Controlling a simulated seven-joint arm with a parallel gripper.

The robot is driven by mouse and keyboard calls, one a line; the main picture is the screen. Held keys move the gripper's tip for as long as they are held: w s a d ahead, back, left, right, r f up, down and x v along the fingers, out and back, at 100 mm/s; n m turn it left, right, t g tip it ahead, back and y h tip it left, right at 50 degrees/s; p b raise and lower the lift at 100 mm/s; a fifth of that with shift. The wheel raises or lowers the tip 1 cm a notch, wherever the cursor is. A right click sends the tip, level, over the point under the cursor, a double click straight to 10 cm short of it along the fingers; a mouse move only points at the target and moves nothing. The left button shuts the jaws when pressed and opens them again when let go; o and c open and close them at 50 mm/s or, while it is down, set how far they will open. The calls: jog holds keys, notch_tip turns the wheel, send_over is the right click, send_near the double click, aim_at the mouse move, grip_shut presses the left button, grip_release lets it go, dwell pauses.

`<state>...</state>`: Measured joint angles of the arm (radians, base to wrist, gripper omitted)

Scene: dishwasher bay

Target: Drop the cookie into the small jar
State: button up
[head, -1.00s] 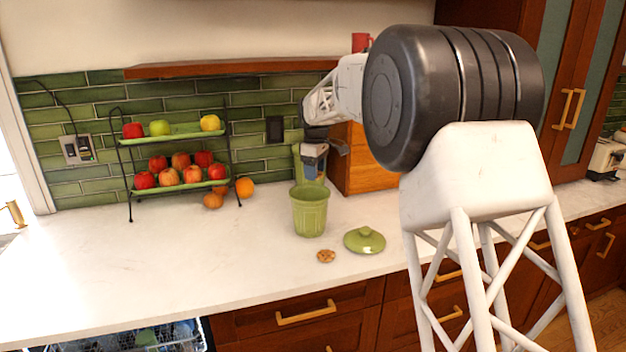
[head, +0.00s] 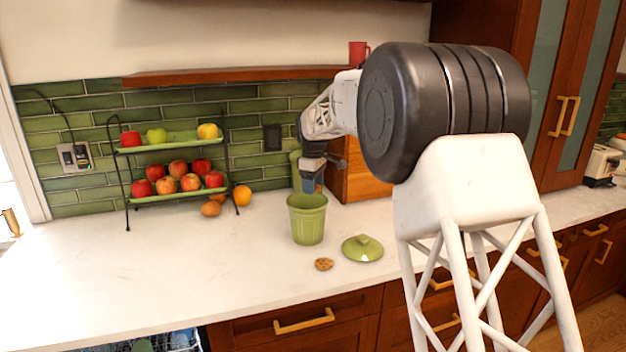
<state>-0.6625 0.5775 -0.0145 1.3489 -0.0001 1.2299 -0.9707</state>
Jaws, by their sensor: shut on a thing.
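The small jar (head: 307,222) is a green ribbed pot standing upright and open on the white counter. Its green knobbed lid (head: 362,248) lies on the counter to the right and nearer. A brown cookie (head: 323,264) lies flat on the counter in front of the jar, left of the lid. My gripper (head: 312,187) points down just above the jar's back rim, as seen in the head view. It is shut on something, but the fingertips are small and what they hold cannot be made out. Whether they are over the opening or behind it is unclear.
A taller green container (head: 296,172) stands behind the jar, partly hidden by my gripper. A wooden box (head: 362,175) stands to the right. A two-tier fruit rack (head: 150,198) stands left, with loose fruit (head: 242,195) beside it. The left counter is clear.

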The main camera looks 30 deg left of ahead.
jog(key=shift+f, duration=1.85)
jog(key=o, duration=0.7)
jog(key=shift+c, duration=0.2)
jog(key=shift+r, duration=0.1)
jog(key=shift+r, duration=3.8)
jog(key=shift+d, duration=0.1)
